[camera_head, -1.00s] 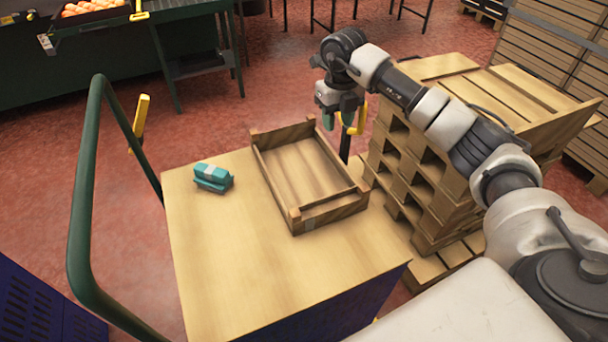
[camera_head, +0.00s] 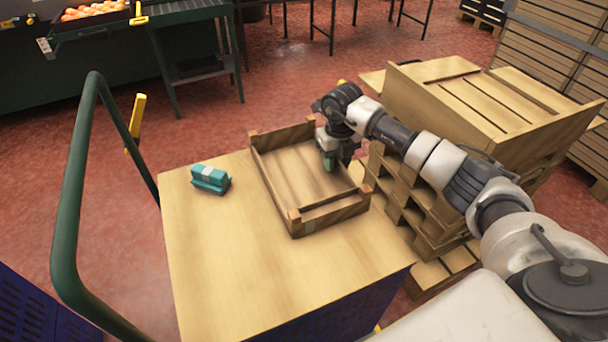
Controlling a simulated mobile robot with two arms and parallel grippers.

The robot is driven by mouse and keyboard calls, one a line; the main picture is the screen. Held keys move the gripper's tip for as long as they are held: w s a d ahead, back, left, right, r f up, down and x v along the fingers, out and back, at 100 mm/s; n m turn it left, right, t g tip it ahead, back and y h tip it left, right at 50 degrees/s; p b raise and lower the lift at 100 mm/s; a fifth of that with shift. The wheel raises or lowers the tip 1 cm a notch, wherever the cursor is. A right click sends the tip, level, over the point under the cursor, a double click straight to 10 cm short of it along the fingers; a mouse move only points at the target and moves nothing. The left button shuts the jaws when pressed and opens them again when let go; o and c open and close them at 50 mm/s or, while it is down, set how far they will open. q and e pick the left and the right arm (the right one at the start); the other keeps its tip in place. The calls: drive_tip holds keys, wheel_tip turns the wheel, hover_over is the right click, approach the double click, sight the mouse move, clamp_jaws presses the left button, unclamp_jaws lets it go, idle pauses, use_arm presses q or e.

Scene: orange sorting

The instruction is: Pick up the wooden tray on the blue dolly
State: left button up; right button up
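The wooden tray (camera_head: 305,222), shallow and slatted, looks empty and lies on the light wooden top (camera_head: 232,262) of the dolly, whose side is dark blue. My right gripper (camera_head: 338,162) points down at the tray's right side wall. One teal fingertip shows inside the tray by that wall; the other finger is partly hidden at the wall's outer side. The fingers look apart, and contact with the wall cannot be made out. My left gripper is not in view.
The dolly's green handle (camera_head: 68,210) rises at left. Stacked wooden crates (camera_head: 490,105) stand close on the right. A green bench with oranges (camera_head: 95,9) is at the back left.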

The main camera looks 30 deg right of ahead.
drive_tip(key=shift+c, duration=0.3)
clamp_jaws()
drive_tip(key=shift+r, duration=0.1)
